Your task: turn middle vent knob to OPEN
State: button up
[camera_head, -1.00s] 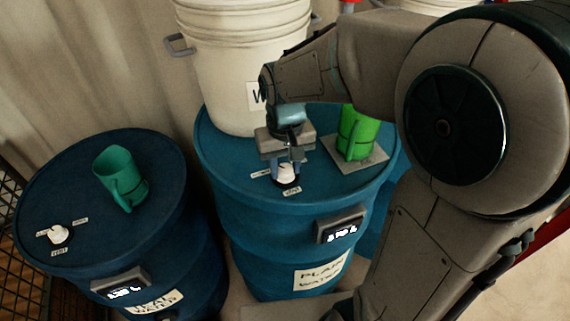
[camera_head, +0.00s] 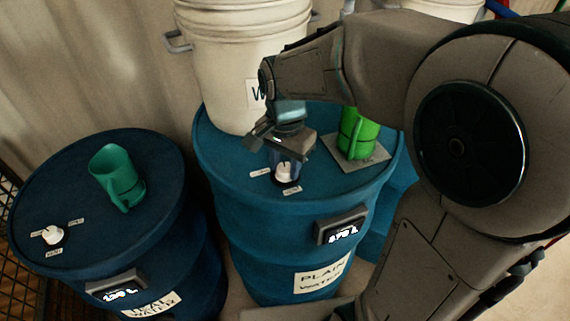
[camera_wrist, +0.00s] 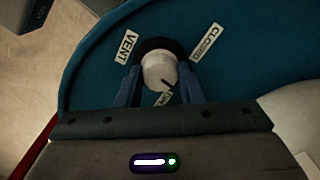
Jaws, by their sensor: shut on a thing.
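The middle vent knob (camera_head: 284,173) is a small white knob on a dark base, on top of the middle blue barrel (camera_head: 225,165). In the wrist view the knob (camera_wrist: 159,70) sits between my two blue fingers. My gripper (camera_wrist: 158,84) is shut on it, pointing down; it also shows in the head view (camera_head: 285,166). A VENT label (camera_wrist: 127,47) lies upper left of the knob and a CLOSED label (camera_wrist: 207,41) upper right. A third label (camera_wrist: 166,98) below is partly hidden and unreadable. A dark mark on the knob slants toward the lower right.
A bright green jug (camera_head: 357,135) stands on a grey plate right of my gripper. White buckets (camera_head: 235,60) stand behind. The left barrel (camera_head: 165,185) carries a dark green jug (camera_head: 117,177) and another white knob (camera_head: 53,235).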

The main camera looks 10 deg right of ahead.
aim_at(285, 167)
jog(key=m+b, duration=0.1)
jog(key=m, duration=0.5)
jog(key=shift+m, duration=0.4)
dwell(0.4)
jog(key=o, duration=1)
jog(key=shift+r, duration=0.1)
notch_tip(285, 167, up, 14)
jog(key=shift+f, duration=0.25)
jog(key=s+d+f+n+t, duration=0.1)
jog(key=s+d+f+n, duration=0.2)
jog(key=f+n, duration=0.1)
jog(key=s+d+f+n+t, duration=0.1)
jog(key=s+d+f+n, duration=0.2)
jog(key=n, duration=0.3)
jog(key=s+d+f+n+t, duration=0.1)
jog(key=s+d+f+n, duration=0.2)
jog(key=s+f+n, duration=0.1)
jog(key=shift+s+d+f+n, duration=0.1)
jog(key=shift+f+n, duration=0.1)
jog(key=shift+f, duration=0.25)
jog(key=shift+s+d+f+n, duration=0.1)
jog(key=shift+f+n, duration=0.1)
jog(key=shift+f, duration=0.25)
